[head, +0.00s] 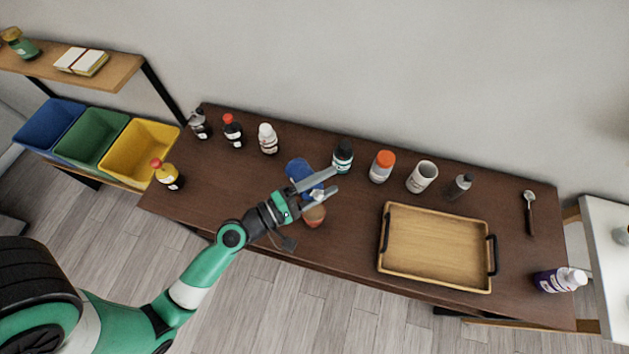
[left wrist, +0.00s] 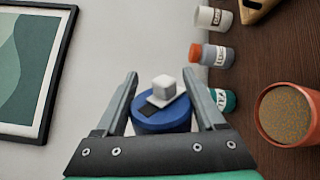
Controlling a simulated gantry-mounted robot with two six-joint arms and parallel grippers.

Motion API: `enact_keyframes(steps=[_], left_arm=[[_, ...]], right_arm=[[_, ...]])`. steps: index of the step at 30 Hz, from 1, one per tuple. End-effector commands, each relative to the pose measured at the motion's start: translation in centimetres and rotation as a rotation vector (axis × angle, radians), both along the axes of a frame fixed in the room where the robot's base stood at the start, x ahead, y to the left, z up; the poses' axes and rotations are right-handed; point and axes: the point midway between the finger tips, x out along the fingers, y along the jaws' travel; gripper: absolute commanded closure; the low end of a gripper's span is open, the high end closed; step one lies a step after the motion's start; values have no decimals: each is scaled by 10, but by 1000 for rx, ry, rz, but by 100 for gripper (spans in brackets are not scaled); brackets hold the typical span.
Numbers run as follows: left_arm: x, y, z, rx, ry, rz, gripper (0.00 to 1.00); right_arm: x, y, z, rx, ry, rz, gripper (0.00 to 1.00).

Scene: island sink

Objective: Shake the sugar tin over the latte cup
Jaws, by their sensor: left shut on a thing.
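The blue sugar tin (head: 298,170) is held between the fingers of my left gripper (head: 325,184), above the dark table. In the left wrist view the blue tin (left wrist: 160,119) sits between both fingers, its round face with a white cube towards the camera. The latte cup (head: 314,216), reddish-orange, stands on the table just below the gripper and is partly hidden by it. In the left wrist view the cup (left wrist: 294,112) is at the right, open, with a speckled brown surface inside, apart from the tin. My right gripper is not in view.
A wooden tray (head: 436,248) lies at right. Several bottles stand at left; a spoon (head: 529,212) lies far right.

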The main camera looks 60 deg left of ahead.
Motion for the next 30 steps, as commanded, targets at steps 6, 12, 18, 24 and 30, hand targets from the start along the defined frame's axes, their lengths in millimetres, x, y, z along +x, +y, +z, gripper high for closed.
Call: enact_keyframes(steps=[6,12,18,24,30], left_arm=[[0,0,8,-131,10,-1,91],[0,0,12,-162,13,0,91],[0,0,44,-635,54,1,91],[0,0,63,-1194,99,1,91],[0,0,58,-1342,108,0,91]], right_arm=[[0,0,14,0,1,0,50],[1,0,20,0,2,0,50],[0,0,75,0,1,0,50],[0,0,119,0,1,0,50],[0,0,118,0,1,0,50]])
